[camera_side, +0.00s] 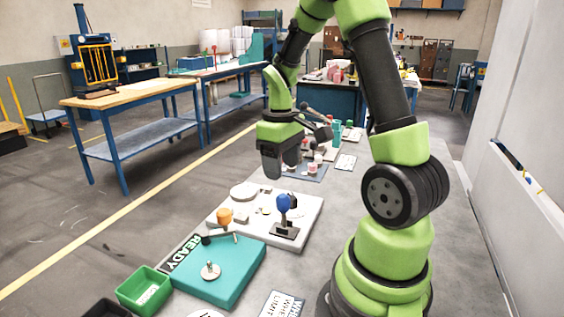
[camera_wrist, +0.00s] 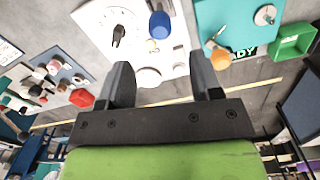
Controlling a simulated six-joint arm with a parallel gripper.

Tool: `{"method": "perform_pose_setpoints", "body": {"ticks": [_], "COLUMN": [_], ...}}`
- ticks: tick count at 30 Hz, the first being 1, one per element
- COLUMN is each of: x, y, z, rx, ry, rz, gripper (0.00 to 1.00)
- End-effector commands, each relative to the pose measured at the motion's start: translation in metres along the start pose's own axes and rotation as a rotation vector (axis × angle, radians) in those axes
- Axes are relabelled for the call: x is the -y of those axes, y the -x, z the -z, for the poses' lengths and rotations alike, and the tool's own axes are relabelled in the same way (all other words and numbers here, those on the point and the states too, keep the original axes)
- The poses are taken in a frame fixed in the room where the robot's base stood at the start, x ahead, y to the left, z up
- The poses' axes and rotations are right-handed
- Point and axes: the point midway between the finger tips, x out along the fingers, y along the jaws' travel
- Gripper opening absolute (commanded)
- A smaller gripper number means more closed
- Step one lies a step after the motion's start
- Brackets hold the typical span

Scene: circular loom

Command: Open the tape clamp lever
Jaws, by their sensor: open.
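My gripper (camera_side: 278,168) is open and empty, hanging above the floor-side edge of the white panel in the side view. In the wrist view its fingers (camera_wrist: 162,78) are spread apart with nothing between them. A blue-knobbed lever (camera_side: 284,206) stands upright on a dark base on the white panel (camera_side: 310,215); the blue knob (camera_wrist: 159,25) also shows beyond the fingers in the wrist view. An orange-knobbed lever (camera_side: 225,216) sits by the teal block (camera_side: 240,278); its knob also shows in the wrist view (camera_wrist: 219,59). I cannot tell which lever is the tape clamp's.
A green bin (camera_side: 145,291) stands by the teal block, with a READY label (camera_side: 183,253) between. A blue-grey board (camera_side: 306,172) with several small parts lies behind the white panel. Wooden-topped benches (camera_side: 140,88) stand across the floor.

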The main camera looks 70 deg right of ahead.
Motion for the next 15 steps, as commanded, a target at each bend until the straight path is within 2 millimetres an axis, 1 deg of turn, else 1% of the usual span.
{"method": "perform_pose_setpoints", "body": {"ticks": [7, 8, 9, 11, 12, 14, 15], "x": [0.000, 0.000, 0.000, -0.001, -0.002, -0.004, -0.006], "y": [0.002, 0.001, 0.001, 0.002, 0.002, 0.004, 0.005], "z": [0.000, 0.000, 0.000, 0.003, 0.006, 0.014, 0.021], "rx": [0.000, 0.000, 0.000, 0.005, 0.013, 0.033, 0.051], "ry": [0.001, 0.001, -0.002, -0.020, -0.048, -0.122, -0.194], "rz": [0.000, 0.000, 0.000, -0.001, 0.000, -0.001, -0.004], "gripper": [0.59, 0.57, 0.47, 0.34, 0.24, 0.11, 0.01]}}
